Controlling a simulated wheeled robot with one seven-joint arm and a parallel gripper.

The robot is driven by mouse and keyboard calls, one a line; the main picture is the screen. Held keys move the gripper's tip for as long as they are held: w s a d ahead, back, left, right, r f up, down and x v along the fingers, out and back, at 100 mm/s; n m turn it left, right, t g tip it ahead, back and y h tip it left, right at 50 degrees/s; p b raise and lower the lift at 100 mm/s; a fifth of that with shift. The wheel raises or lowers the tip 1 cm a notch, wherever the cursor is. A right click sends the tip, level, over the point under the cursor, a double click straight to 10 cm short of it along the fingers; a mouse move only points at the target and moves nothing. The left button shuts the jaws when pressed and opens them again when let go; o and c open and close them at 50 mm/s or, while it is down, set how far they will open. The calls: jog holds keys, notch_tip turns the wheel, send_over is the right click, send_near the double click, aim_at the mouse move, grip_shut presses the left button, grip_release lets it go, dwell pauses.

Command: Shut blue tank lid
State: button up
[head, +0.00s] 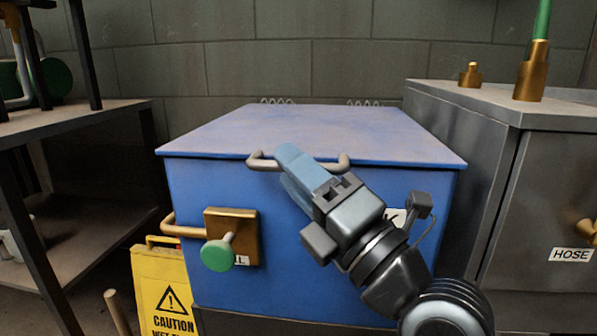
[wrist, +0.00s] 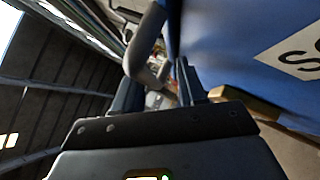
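The blue tank (head: 350,250) stands in the middle of the head view. Its blue lid (head: 310,128) lies flat across the top, with no gap showing along the front edge. A beige bar handle (head: 258,161) sticks out from the lid's front edge, its middle hidden by my gripper (head: 292,165).
A brass plate with a green knob (head: 218,255) and a side handle (head: 180,229) are on the tank's front left. A yellow caution sign (head: 163,290) stands below. A grey cabinet (head: 545,180) is close on the right, a dark shelf (head: 75,118) on the left.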

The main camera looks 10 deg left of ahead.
jog(key=shift+r, duration=0.1)
dwell(0.3)
jog(key=v, duration=0.7)
jog(key=shift+s+d+f, duration=0.2)
jog(key=shift+s+f, duration=0.05)
dwell(0.3)
